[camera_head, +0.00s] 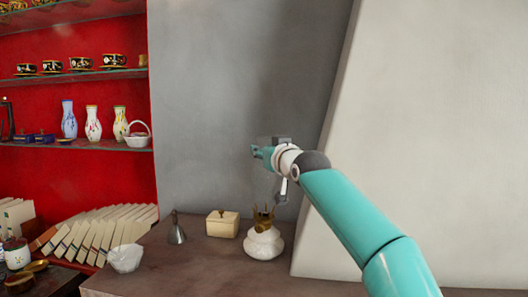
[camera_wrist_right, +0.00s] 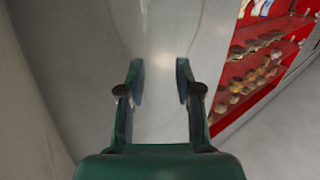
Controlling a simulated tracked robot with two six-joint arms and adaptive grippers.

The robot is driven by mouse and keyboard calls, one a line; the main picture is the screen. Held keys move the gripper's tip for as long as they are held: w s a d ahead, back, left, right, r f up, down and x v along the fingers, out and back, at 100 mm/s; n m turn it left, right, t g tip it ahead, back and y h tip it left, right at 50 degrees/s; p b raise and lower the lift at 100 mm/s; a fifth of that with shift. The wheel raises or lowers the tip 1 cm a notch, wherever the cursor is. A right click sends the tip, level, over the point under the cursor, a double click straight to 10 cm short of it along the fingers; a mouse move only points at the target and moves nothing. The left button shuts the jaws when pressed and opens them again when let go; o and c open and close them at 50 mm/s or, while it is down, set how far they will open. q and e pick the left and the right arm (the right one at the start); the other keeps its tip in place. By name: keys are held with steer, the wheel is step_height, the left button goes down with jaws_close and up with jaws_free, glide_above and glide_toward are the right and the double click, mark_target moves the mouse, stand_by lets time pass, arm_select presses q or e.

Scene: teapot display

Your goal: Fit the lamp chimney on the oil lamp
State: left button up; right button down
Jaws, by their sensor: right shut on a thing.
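The oil lamp has a white round base (camera_head: 263,243) and a brass burner with upright prongs (camera_head: 263,215). It stands on the brown counter in the head view. My right gripper (camera_head: 262,153) is above the burner. In the wrist view its two green fingers (camera_wrist_right: 160,82) are spread wide, shut on the clear glass lamp chimney (camera_wrist_right: 161,70). The glass is nearly invisible; only faint edges and reflections show. In the head view its lower edge is hard to make out, so I cannot tell its gap from the burner. My left gripper is not in view.
A cream lidded box (camera_head: 222,223), a grey metal funnel (camera_head: 177,233) and a white bowl (camera_head: 125,258) stand left of the lamp. A row of books (camera_head: 100,232) and red shelves with vases are further left. A pale slanted wall (camera_head: 420,140) rises at right.

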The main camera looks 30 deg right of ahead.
steer(key=shift+f+b, duration=2.15)
steer(key=shift+f, duration=0.15)
steer(key=c, duration=0.7)
jaws_free()
steer(key=shift+r, duration=0.1)
steer(key=shift+s, duration=0.1)
steer(key=s, duration=0.8)
steer(key=s+a, duration=0.1)
steer(key=s, duration=0.2)
steer(key=shift+s, duration=0.4)
